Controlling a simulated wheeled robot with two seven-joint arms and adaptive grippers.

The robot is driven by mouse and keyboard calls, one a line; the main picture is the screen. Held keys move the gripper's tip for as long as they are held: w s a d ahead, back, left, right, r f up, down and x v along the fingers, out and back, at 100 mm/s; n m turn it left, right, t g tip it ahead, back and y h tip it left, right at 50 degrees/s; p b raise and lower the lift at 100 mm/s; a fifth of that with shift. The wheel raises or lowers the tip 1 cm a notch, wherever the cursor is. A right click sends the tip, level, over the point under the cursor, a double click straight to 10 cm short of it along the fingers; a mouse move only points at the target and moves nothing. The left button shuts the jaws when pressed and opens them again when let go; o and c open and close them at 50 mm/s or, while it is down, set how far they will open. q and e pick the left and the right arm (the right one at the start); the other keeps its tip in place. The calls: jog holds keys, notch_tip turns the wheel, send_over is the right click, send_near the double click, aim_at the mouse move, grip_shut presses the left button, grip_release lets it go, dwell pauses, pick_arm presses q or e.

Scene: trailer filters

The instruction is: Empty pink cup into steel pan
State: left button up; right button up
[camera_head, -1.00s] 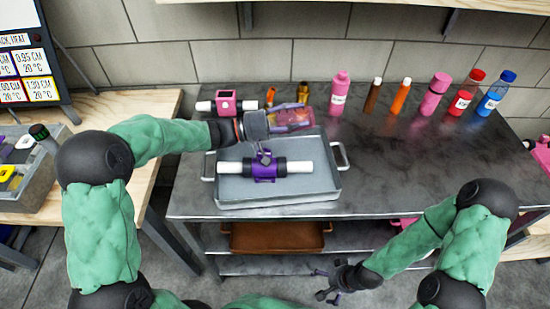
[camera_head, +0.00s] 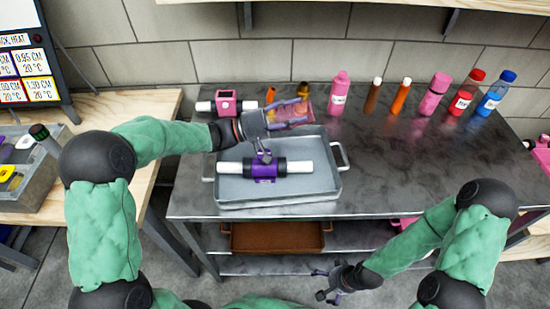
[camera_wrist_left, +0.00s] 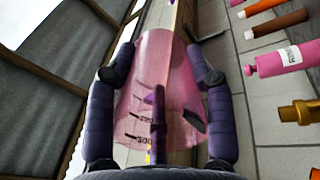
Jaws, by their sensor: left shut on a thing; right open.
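The see-through pink cup (camera_head: 291,112) is held by my left gripper (camera_head: 294,113) above the back part of the steel pan. In the left wrist view the cup (camera_wrist_left: 160,60) has volume marks and sits between the two fingers (camera_wrist_left: 158,75). It looks tilted; I cannot tell what is in it. The steel pan (camera_head: 230,193) stands on the metal table below. A purple-and-black fitting with white pipe ends (camera_head: 265,170) lies in or over the pan. My right gripper (camera_head: 330,285) is open and empty, low in front of the table.
A pink device with white pipe ends (camera_head: 227,103) lies behind the pan. Several bottles and tubes, including a pink bottle (camera_head: 339,93), stand along the back of the metal table (camera_head: 400,165). The table's right part is clear. A brown tray (camera_head: 277,238) sits on the lower shelf.

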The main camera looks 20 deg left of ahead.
aim_at(286, 108)
pick_arm(q)
jog(key=shift+r, duration=0.2)
jog(key=shift+s+a+r+t+h, duration=0.1)
jog(key=shift+a+r+t+h, duration=0.1)
jog(key=shift+h, duration=0.3)
jog(key=shift+s+a+r+t+h, duration=0.1)
jog(key=shift+a+t+h, duration=0.1)
jog(key=shift+h, duration=0.3)
dwell(0.4)
jog(key=shift+s+a+r+t+h, duration=0.1)
jog(key=shift+a+r+t+h, duration=0.15)
jog(key=shift+r+h, duration=0.35)
jog(key=shift+s+a+r+t+h, duration=0.1)
jog(key=shift+a+r+t+h, duration=0.1)
jog(key=shift+r+h, duration=0.35)
jog(key=shift+s+a+r+t+h, duration=0.15)
jog(key=shift+a+r+h, duration=0.1)
jog(key=shift+r+h, duration=0.3)
dwell(1.3)
jog(key=shift+w+r, duration=0.1)
dwell(0.5)
jog(key=d+f+g+y, duration=0.1)
jog(key=f+y, duration=0.1)
jog(key=d+f+y, duration=0.1)
jog(key=f+y, duration=0.1)
jog(key=w+f+g+y, duration=0.1)
jog(key=f+y, duration=0.1)
jog(key=y, duration=0.1)
jog(key=shift+d+f+g, duration=0.3)
jog(key=shift+d, duration=0.1)
